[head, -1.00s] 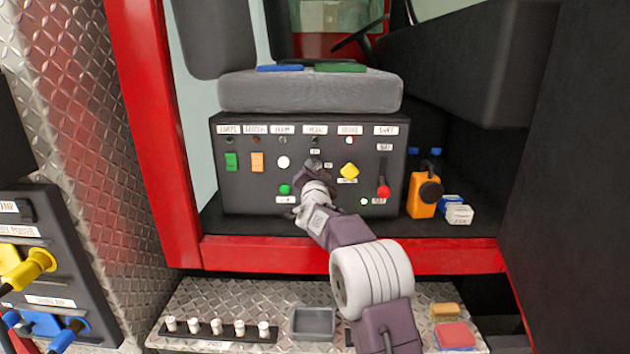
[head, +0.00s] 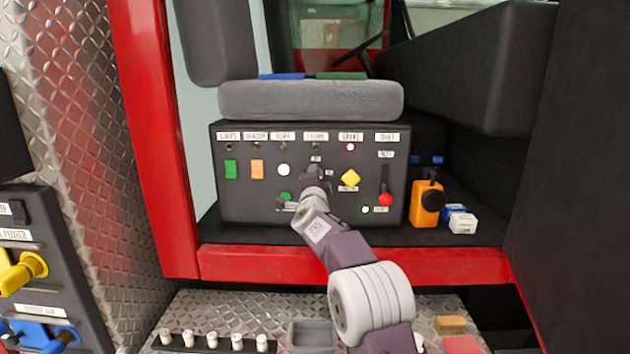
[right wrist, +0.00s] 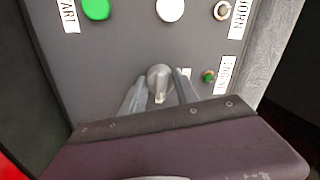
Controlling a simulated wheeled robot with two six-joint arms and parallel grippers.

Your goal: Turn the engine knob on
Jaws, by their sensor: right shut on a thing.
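The engine knob (right wrist: 160,80) is a grey round knob with a pale pointer, on the front of a black control box (head: 234,203). It sits below the small dark-green lamp (right wrist: 208,76) of the engine column. In the right wrist view, the two fingers of my right gripper (head: 315,176) are closed around the knob, one on each side. In the head view, my gripper and wrist hide most of the knob. The engine lamp looks dim. A green button (right wrist: 96,8) marked START is beside the knob's column. My left gripper is not in view.
The panel also holds a white button (head: 284,170), a yellow knob (head: 351,178) and a red-tipped lever (head: 386,198).

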